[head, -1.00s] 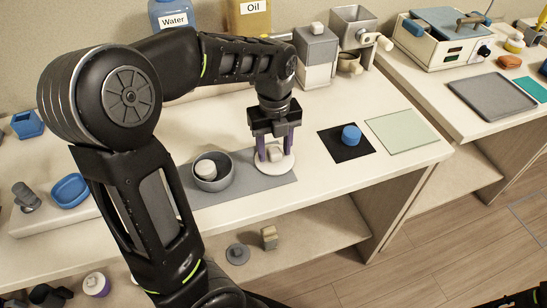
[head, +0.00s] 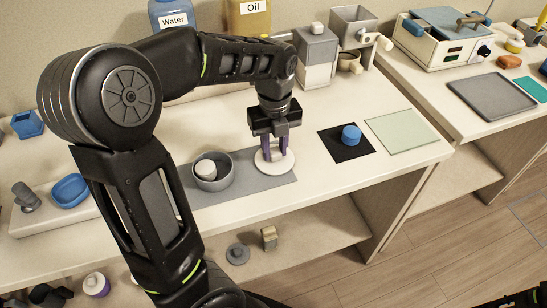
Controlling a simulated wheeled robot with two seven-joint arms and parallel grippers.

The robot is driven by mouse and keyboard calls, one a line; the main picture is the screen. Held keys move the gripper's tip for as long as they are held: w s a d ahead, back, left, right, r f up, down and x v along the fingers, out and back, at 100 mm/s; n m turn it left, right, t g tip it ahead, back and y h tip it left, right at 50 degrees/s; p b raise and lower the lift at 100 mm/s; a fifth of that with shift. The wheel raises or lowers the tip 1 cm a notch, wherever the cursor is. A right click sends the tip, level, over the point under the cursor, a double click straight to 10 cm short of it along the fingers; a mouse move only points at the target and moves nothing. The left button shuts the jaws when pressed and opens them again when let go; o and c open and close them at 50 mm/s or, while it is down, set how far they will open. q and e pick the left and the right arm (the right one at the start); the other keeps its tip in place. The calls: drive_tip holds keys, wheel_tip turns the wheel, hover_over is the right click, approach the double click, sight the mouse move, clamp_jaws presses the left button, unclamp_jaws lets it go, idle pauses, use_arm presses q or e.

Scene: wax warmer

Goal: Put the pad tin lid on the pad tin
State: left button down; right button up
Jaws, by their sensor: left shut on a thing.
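The pad tin (head: 225,181) is a grey, open round tin on the grey mat, with a whitish round pad inside it. The pad tin lid (head: 282,167) is a flat white disc just right of the tin, at the mat's right part. It looks flat and appears to rest on the mat. My left gripper (head: 274,155) points down over the lid, its purple fingers shut on the lid's knob, which they mostly hide. My right gripper is out of view.
The grey mat (head: 238,191) lies under the tin. To the right are a black mat (head: 345,151) with a blue round piece (head: 351,136) and a pale green sheet (head: 402,132). Water and Oil containers stand behind. My left arm covers much of the left side.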

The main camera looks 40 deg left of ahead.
use_arm(q)
drive_tip(key=shift+r+p, duration=0.35)
drive_tip(key=shift+r, duration=0.05)
idle(0.5)
drive_tip(key=shift+r+p, duration=1.4)
drive_tip(key=shift+r, duration=0.3)
drive_tip(key=shift+r, duration=0.15)
wheel_tip(320, 180, up, 5)
drive_tip(key=p, duration=0.4)
drive_tip(key=shift+s+a+f+b, duration=0.1)
drive_tip(key=shift+s+a+b, duration=0.05)
drive_tip(key=shift+s+a, duration=1.65)
drive_tip(key=shift+s+a+f+b, duration=0.1)
drive_tip(key=shift+s+a, duration=1)
drive_tip(key=shift+s, duration=1.3)
drive_tip(key=shift+s+a+f+b, duration=0.1)
drive_tip(key=shift+s+a+b, duration=0.05)
drive_tip(key=shift+s+a, duration=1.65)
drive_tip(key=shift+s+d+f+b, duration=0.15)
drive_tip(key=shift+d+f+b, duration=0.05)
drive_tip(key=shift+f+b, duration=0.5)
drive_tip(key=shift+s+d+f+b, duration=0.1)
drive_tip(key=shift+d+f+b, duration=0.05)
drive_tip(key=shift+f+b, duration=0.5)
drive_tip(key=shift+f, duration=0.15)
drive_tip(key=shift+f, duration=0.35)
